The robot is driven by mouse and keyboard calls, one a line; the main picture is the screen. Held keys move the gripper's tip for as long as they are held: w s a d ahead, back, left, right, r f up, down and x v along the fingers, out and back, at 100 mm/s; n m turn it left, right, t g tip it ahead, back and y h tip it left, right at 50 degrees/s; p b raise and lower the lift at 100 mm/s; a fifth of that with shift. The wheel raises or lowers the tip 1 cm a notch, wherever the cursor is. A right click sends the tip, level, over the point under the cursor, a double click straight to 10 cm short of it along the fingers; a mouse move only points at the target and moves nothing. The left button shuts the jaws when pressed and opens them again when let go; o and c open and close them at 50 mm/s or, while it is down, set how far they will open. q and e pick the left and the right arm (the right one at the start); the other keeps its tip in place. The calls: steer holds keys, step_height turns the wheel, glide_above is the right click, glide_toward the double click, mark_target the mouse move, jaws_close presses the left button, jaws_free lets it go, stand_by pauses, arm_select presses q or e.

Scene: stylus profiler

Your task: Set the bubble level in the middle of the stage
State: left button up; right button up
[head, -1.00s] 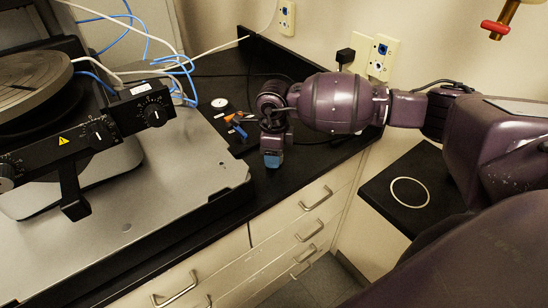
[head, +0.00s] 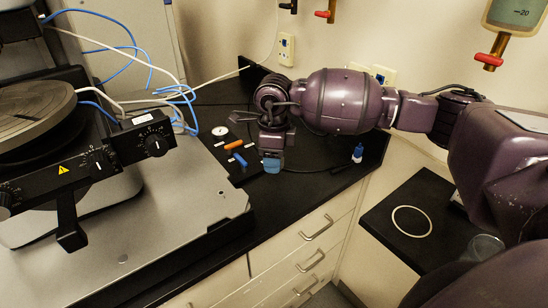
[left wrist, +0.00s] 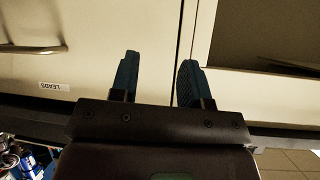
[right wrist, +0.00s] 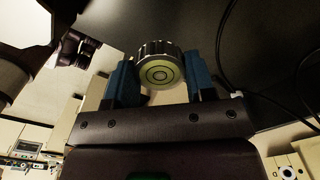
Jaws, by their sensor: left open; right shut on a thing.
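The bubble level (right wrist: 160,72) is a short round metal can with a pale green face and ring marks, between the fingers of my right gripper (right wrist: 163,82) in the right wrist view. My right gripper also shows in the head view (head: 271,166), shut, over the black worktop; the level is hidden there. The stage (head: 32,110) is a grooved round grey disc on the profiler at the left of the head view, well left of the right gripper. My left gripper (left wrist: 158,78) is open and empty before cabinet fronts.
A black control bar (head: 90,165) with knobs stands in front of the stage. A black mat (head: 215,145) holds a white dial, an orange tool and a blue tool (head: 239,160). Blue and white cables (head: 150,92) run behind. A small blue-topped item (head: 358,152) stands at right.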

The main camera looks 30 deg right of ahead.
steer(key=c, duration=0.4)
